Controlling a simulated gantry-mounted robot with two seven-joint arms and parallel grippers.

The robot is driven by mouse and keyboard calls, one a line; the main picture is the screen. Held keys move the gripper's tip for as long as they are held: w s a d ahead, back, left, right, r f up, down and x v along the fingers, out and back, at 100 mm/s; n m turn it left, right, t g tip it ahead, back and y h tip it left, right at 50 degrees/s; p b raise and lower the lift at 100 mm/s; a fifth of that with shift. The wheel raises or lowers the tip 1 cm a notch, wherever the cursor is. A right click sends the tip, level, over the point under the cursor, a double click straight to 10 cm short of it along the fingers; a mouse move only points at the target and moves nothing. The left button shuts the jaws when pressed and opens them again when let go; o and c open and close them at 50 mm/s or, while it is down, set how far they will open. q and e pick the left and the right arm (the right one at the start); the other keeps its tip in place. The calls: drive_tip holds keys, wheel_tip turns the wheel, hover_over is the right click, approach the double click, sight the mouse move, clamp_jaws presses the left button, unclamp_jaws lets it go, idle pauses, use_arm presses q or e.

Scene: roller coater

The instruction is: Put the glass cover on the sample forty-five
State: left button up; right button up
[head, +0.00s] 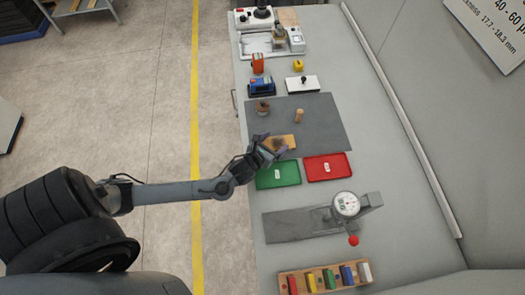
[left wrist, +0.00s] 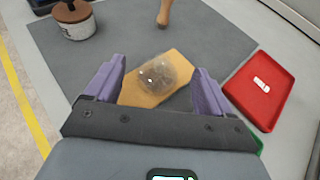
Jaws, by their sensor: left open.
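A clear domed glass cover (left wrist: 158,75) rests on a tan board (left wrist: 172,88) on the grey mat (left wrist: 215,40). My left gripper (left wrist: 159,70) is open, with its purple fingers apart on either side of the cover and board. In the head view the gripper (head: 273,147) is over the same board (head: 287,139), near the mat's front edge. I see no gap closed on the cover. No readable label marks sample forty-five. My right gripper is not in view.
A green tray (head: 265,181) and a red tray (head: 343,169), each with a small white label, lie in front. A lidded pot (head: 262,107) and wooden handle (head: 299,116) stand on the mat. A dial gauge (head: 346,204) and colored-bar rack (head: 320,290) are nearer.

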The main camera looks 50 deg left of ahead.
use_arm(q)
drive_tip(key=v, duration=0.7)
drive_tip(key=shift+s+r, duration=0.1)
drive_tip(key=shift+s+d+r, duration=0.2)
drive_tip(key=shift+s+d, duration=0.05)
drive_tip(key=shift+s, duration=0.3)
drive_tip(key=d+n+g, duration=0.1)
drive_tip(key=n, duration=0.1)
drive_tip(key=s+d+n+g, duration=0.1)
drive_tip(key=n, duration=0.2)
drive_tip(key=d+n+h, duration=0.1)
drive_tip(key=d+n, duration=0.1)
drive_tip(key=n, duration=0.1)
drive_tip(key=shift+s+f+g, duration=0.1)
drive_tip(key=shift+s+g, duration=0.3)
drive_tip(key=s+d+n+g, duration=0.1)
drive_tip(key=n, duration=0.2)
drive_tip(key=s+d+n+g+h, duration=0.1)
drive_tip(key=n, duration=0.2)
drive_tip(key=s+d+r+n, duration=0.1)
drive_tip(key=n, duration=0.2)
drive_tip(key=shift+s+d+g, duration=0.15)
drive_tip(key=shift+d+g, duration=0.1)
drive_tip(key=shift+g, duration=0.15)
drive_tip(key=s+r+n+g, duration=0.4)
drive_tip(key=s+n, duration=0.4)
drive_tip(key=n, duration=0.6)
drive_tip(key=shift+d+n+h, duration=0.35)
drive_tip(key=shift+n+h, duration=0.05)
